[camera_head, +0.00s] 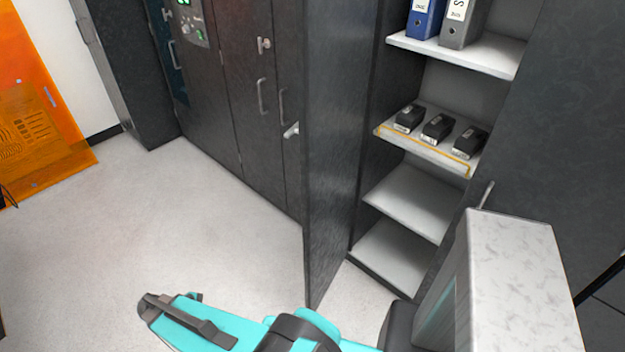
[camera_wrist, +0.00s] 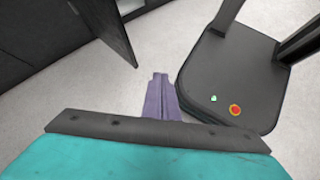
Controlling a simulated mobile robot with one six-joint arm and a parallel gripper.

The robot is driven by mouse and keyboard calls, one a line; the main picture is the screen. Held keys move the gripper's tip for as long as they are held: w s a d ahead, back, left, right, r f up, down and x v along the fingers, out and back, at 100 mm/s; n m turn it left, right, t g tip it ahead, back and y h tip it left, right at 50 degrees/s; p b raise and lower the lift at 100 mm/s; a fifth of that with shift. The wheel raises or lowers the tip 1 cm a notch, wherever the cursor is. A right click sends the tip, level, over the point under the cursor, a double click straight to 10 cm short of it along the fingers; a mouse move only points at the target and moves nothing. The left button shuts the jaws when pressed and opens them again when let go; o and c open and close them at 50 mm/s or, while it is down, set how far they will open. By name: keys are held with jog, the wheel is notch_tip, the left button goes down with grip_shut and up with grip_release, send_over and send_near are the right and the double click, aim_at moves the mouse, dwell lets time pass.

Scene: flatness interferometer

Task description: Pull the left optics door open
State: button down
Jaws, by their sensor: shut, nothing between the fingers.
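The left optics door (camera_head: 335,150) is a tall dark panel in the head view. It stands swung out from the shelved cabinet, and the shelves behind it show. A dark panel (camera_wrist: 105,28) at the upper left of the wrist view looks like the same door. My gripper (camera_wrist: 161,78) shows in the wrist view as two purple fingers, shut together and empty, above pale floor. It is to the right of the panel and apart from it in that picture. In the head view my teal arm is at the bottom, in front of the door; the fingertips cannot be made out there.
The open cabinet holds binders (camera_head: 425,18) on an upper shelf (camera_head: 460,55) and black boxes (camera_head: 437,128) on a yellow-edged shelf. Closed dark cabinets (camera_head: 225,100) with handles line the left. An orange panel (camera_head: 35,110) stands far left. The floor (camera_head: 170,230) between is clear.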

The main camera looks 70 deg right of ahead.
jog(key=s+a+f+m+t+y+b, duration=0.1)
jog(key=s+a+f, duration=0.3)
jog(key=a, duration=0.6)
jog(key=s+a+f+m+y+b, duration=0.3)
jog(key=a+f, duration=0.3)
jog(key=a, duration=0.4)
jog(key=shift+s+a+f+m+t+y, duration=0.3)
jog(key=shift+s+f+t+y, duration=0.1)
jog(key=shift+s, duration=0.15)
jog(key=shift+d+r, duration=0.1)
jog(key=shift+d, duration=0.15)
